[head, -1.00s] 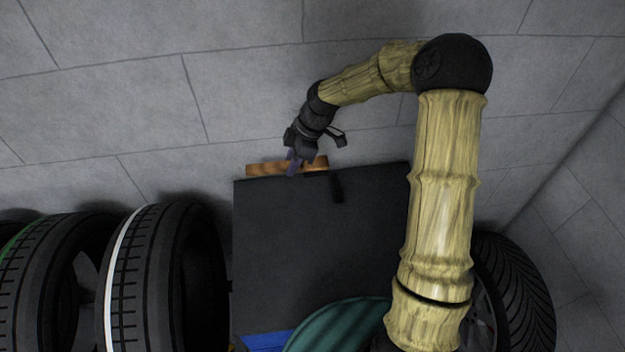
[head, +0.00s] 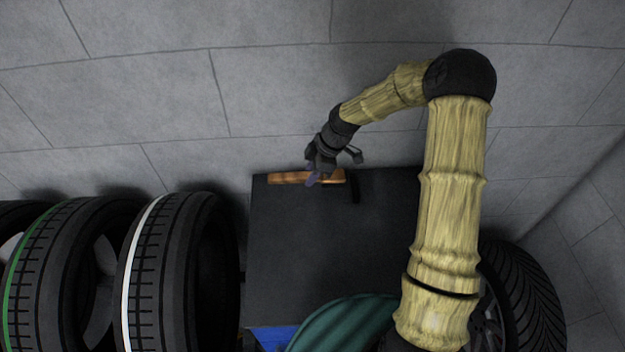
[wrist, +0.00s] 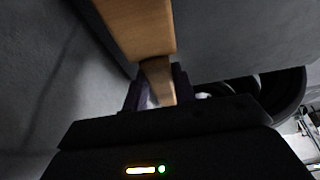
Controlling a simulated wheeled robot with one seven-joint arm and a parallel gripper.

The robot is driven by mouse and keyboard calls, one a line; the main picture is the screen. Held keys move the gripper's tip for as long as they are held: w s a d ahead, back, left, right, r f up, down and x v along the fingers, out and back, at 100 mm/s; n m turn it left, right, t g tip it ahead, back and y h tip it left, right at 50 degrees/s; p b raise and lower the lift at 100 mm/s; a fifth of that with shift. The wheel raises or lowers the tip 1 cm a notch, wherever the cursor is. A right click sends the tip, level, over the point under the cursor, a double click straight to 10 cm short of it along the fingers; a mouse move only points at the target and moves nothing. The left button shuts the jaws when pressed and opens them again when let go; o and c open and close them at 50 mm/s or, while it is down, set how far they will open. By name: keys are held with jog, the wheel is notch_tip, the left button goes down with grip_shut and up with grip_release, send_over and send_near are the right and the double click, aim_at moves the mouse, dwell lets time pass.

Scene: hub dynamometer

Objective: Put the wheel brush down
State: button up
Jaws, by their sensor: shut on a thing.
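The wheel brush (head: 290,178) shows as a brown wooden bar at the far edge of the dark surface (head: 300,240) in the head view. My gripper (head: 313,178) is shut on it, with a purplish finger across the wood. In the wrist view the brush (wrist: 138,25) runs up and away from my gripper (wrist: 158,95), its narrower part between the fingers. Whether the brush touches the surface or hangs just above it, I cannot tell. Its bristles are not visible.
Several tyres (head: 140,270) stand upright left of the dark surface, and another tyre (head: 520,290) is at its right. A green rounded thing (head: 345,320) and a blue thing (head: 275,338) are at the near edge. The middle of the surface is clear.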

jog(key=shift+f+p, duration=0.45)
jog(key=shift+f, duration=1.4)
jog(key=shift+f, duration=0.15)
jog(key=o, duration=1)
jog(key=shift+o, duration=0.2)
jog(key=b+v, duration=0.2)
jog(key=v, duration=1)
